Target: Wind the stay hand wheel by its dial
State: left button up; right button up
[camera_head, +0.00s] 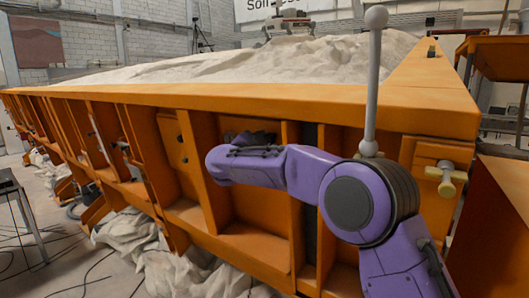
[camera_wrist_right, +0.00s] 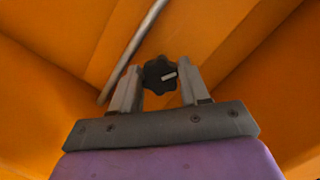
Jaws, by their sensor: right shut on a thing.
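The hand wheel (camera_wrist_right: 153,70) is a small black lobed knob in the middle of the right wrist view. A short pale mark shows on its face, pointing to the right; I make out no separate dial. My right gripper (camera_wrist_right: 160,74) is shut on the wheel, with one grey finger against each side. A pale metal rod (camera_wrist_right: 135,45) runs diagonally behind it, against the orange wall. In the head view my purple right arm reaches into a recess of the sandbed's side, and the wheel cannot be made out there. My left gripper is not in view.
The orange sandbed (camera_head: 300,98) holds pale sand (camera_head: 260,62); ribs frame its recesses. A grey rod with ball ends (camera_head: 372,85) stands before its rim. A pale knob (camera_head: 445,178) sits at the right. White sheets (camera_head: 130,232) and cables lie on the floor.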

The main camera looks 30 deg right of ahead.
jog(key=shift+f+m+t+h+b, duration=0.1)
jog(key=shift+m+t+h+b, duration=0.3)
jog(key=shift+m+b, duration=2.5)
jog(key=shift+f+m+t+h+b, duration=0.15)
jog(key=shift+m+t+b, duration=0.35)
jog(key=shift+m+b, duration=2.4)
jog(key=o, duration=1.1)
jog(key=shift+r, duration=0.15)
jog(key=shift+c, duration=0.2)
jog(key=b+v, duration=0.4)
jog(key=v, duration=0.6)
jog(key=shift+s+a, duration=0.15)
jog(key=shift+a, duration=0.05)
